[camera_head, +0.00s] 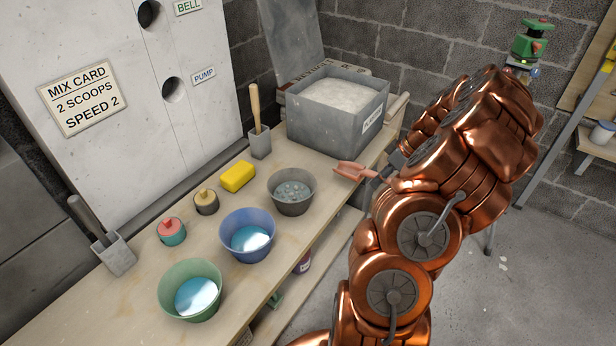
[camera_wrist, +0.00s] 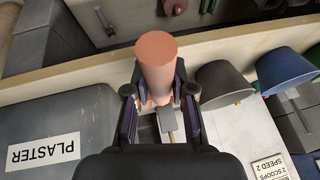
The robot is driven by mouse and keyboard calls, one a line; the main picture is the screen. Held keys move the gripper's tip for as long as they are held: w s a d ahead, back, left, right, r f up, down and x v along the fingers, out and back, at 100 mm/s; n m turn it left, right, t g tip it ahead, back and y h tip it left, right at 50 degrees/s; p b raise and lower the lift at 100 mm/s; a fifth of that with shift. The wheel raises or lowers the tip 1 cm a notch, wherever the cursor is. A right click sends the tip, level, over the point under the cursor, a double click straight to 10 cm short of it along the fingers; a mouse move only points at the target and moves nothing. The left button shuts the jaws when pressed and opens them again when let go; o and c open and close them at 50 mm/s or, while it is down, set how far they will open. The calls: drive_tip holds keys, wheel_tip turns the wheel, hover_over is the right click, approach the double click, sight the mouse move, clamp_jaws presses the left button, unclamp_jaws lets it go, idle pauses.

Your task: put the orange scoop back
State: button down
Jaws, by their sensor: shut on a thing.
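The salmon-orange scoop (camera_head: 350,171) is held by my gripper (camera_head: 377,177) in the head view, above the front edge of the bench, right of the dark grey bucket (camera_head: 291,192) and in front of the plaster bin (camera_head: 362,131). In the wrist view the scoop (camera_wrist: 157,62) shows as a salmon cylinder between the two dark fingers of my gripper (camera_wrist: 160,98), which is shut on it. The plaster bin (camera_wrist: 92,103) is at the left there and the dark grey bucket (camera_wrist: 222,84) at the right. My arm hides part of the scene's right side.
A grey holder (camera_head: 260,144) with a wooden-handled tool stands behind the grey bucket. A blue bucket (camera_head: 246,233), green bucket (camera_head: 189,289), yellow sponge (camera_head: 237,176), two small jars and another holder (camera_head: 114,255) crowd the bench (camera_head: 140,291). A low shelf lies below.

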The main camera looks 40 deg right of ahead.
drive_tip(key=shift+s+d+f, duration=0.2)
drive_tip(key=w+a, duration=0.1)
drive_tip(key=w, duration=0.4)
drive_tip(key=w+a+f, duration=0.1)
drive_tip(key=w+a, duration=0.1)
drive_tip(key=w, duration=0.3)
drive_tip(key=w+a+p, duration=0.1)
drive_tip(key=w+a, duration=0.1)
drive_tip(key=w, duration=0.2)
drive_tip(key=shift+w+f, duration=0.2)
drive_tip(key=shift+w, duration=0.2)
drive_tip(key=shift+f, duration=1.8)
drive_tip(key=shift+f, duration=0.15)
drive_tip(key=c, duration=1)
unclamp_jaws()
